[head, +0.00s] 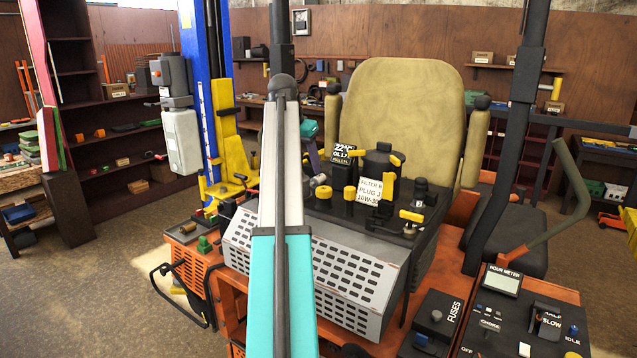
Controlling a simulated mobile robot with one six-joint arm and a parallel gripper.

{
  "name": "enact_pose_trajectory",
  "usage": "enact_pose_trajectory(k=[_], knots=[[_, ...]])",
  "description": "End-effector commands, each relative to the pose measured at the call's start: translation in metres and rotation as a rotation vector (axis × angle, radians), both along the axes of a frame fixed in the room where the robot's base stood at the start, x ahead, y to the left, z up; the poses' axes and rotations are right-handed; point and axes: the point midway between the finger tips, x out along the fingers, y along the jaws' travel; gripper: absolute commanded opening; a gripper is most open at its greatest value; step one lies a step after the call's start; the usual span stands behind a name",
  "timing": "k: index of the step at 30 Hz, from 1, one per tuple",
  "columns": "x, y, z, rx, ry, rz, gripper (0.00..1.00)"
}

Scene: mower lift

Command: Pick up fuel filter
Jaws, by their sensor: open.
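I cannot tell for certain which part is the fuel filter in the head view. A black can (382,158) with yellow pieces stands upright on the dark engine deck (372,224), partly behind a white card (369,191) reading "FILTER B". Small yellow-capped parts (323,192) stand to its left. My white and teal arm rises through the middle and hides part of the deck. A small teal and purple end (313,150), which looks like my gripper, shows just right of the arm, left of the can. It is open; its fingertips are not clear, and I see nothing held.
A beige seat (402,115) stands behind the deck. A perforated grey cover (318,275) is in front. A blue lift post (200,80) is at left, a dark post (518,110) at right. Control panels (525,318) fill the lower right. Open floor (80,290) lies at left.

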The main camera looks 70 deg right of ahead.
Motion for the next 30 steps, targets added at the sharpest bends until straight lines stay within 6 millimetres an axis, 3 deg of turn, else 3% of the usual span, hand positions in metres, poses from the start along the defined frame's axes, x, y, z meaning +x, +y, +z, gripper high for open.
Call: enact_pose_trajectory(k=[6, 19, 30], knots=[[-0.002, -0.006, -0.014, -0.001, -0.001, 0.0, 0.48], [-0.003, -0.007, -0.018, 0.0, 0.0, -0.001, 0.48], [-0.006, -0.02, -0.055, 0.001, 0.0, -0.003, 0.48]])
